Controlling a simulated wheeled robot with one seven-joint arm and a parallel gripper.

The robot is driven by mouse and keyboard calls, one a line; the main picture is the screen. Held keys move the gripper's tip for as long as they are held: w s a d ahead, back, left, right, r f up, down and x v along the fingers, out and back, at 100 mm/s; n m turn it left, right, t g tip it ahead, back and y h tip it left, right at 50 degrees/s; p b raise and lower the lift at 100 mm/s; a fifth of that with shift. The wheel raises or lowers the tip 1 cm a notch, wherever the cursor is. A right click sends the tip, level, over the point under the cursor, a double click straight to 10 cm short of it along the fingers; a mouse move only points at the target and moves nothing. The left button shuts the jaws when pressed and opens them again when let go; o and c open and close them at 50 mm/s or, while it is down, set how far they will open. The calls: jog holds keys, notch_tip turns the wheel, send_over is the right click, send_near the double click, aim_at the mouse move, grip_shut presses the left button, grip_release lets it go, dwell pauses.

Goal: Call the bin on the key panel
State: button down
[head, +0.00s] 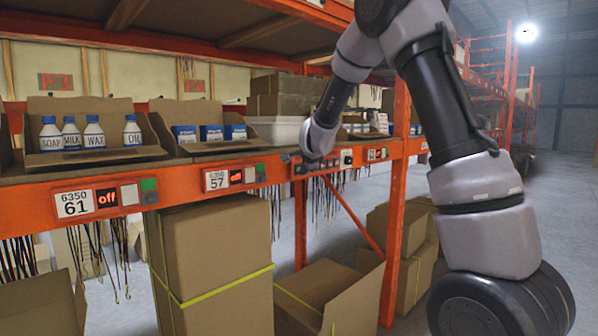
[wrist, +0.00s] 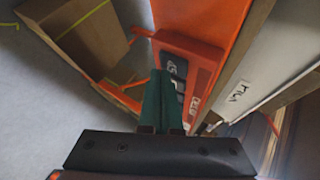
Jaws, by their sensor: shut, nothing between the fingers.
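The key panel (head: 328,163) is on the orange shelf beam in the head view, partly covered by my wrist. In the wrist view the red panel (wrist: 190,60) shows a row of dark keys (wrist: 180,78) and a small white label too blurred to read. My gripper (wrist: 161,75) has green fingers, shut together and empty. The fingertips lie just left of the dark keys in the wrist view; whether they touch the panel cannot be told. In the head view the fingers are hard to make out.
An open carton (head: 98,106) of labelled bottles and another (head: 212,147) with blue boxes stand on the shelf. Beam displays (head: 88,203) carry numbers 61 and 57. A tall cardboard box (head: 208,250) stands below. An orange upright (head: 397,200) is right of my wrist. Cables hang under the beam.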

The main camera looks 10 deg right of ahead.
jog(key=shift+s+d, duration=0.2)
jog(key=shift+s, duration=0.15)
jog(key=s+d, duration=0.1)
jog(key=s, duration=0.1)
jog(key=s+d, duration=0.2)
dwell(0.4)
dwell(0.5)
jog(key=s+d+r+n+g+y, duration=0.1)
jog(key=s+r+n, duration=0.2)
jog(key=s+r, duration=0.35)
jog(key=s+d+r+n+g+y, duration=0.1)
jog(key=s+r+n, duration=0.2)
jog(key=s, duration=0.7)
jog(key=s+d+n+g, duration=0.1)
jog(key=s+n, duration=0.2)
jog(key=s, duration=0.7)
jog(key=s+d+f+n+g, duration=0.1)
jog(key=s+d+n, duration=0.1)
jog(key=s, duration=0.9)
jog(key=shift+s+d+f+n, duration=0.15)
jog(key=shift+s+d+n, duration=0.1)
jog(key=shift+n, duration=0.35)
